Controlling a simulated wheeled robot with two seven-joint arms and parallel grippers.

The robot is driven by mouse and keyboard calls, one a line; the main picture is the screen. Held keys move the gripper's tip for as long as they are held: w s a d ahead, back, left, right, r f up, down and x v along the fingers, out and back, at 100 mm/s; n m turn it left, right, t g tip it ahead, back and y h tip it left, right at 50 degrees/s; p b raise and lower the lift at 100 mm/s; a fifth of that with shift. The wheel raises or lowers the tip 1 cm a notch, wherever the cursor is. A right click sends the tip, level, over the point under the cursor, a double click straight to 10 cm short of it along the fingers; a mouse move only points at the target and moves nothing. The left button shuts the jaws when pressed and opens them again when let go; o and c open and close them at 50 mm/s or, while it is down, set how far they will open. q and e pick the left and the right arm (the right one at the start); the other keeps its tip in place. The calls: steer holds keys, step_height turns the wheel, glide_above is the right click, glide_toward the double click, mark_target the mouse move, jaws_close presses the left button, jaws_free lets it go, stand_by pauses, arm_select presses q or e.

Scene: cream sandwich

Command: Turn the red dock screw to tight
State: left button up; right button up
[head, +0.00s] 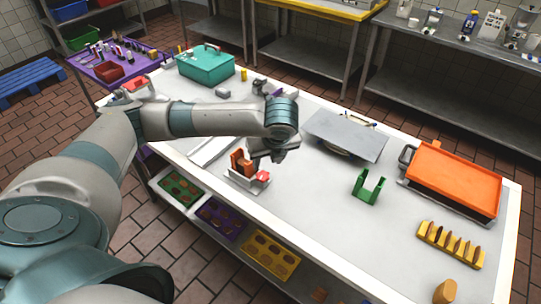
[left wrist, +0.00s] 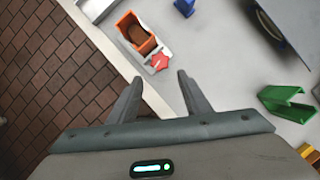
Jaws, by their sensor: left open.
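The red dock screw (head: 263,177) is a small red knob at the front right of a dock with an orange holder (head: 237,160), near the table's front edge. In the left wrist view the red screw (left wrist: 159,62) lies ahead of the fingertips, beside the orange holder (left wrist: 135,35). A brown piece sits in the holder. My left gripper (head: 270,156) is above and behind the dock in the head view. In the left wrist view its two fingers (left wrist: 158,76) are spread with nothing between them, apart from the screw. My right gripper is not in view.
A green U-shaped stand (head: 368,188) stands right of the dock. A grey plate (head: 347,135) lies behind it. An orange-lidded box (head: 455,178) and a yellow rack (head: 451,245) are farther right. A teal box (head: 205,64) is at the back left.

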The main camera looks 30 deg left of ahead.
arm_select(q)
steer(key=b+v, duration=0.1)
steer(key=v, duration=0.5)
stand_by(0.5)
